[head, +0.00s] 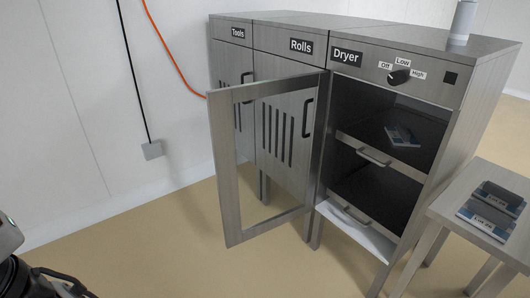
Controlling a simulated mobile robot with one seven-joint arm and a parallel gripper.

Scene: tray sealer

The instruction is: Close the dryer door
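The dryer (400,72) is the right-hand unit of a grey cabinet row, labelled "Dryer". Its door (228,180), a metal frame around a see-through panel, stands wide open. It is hinged at the left side of the opening and swings out in front of the Rolls unit. My gripper is not in view; only parts of my arm show at the lower left edge.
A side table (455,200) with blue-and-grey labelled packs (490,212) stands close to the dryer's right. A dial (399,77) is on the dryer's top panel. A white sheet (355,232) lies below the lower shelf. The floor left of the door is clear.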

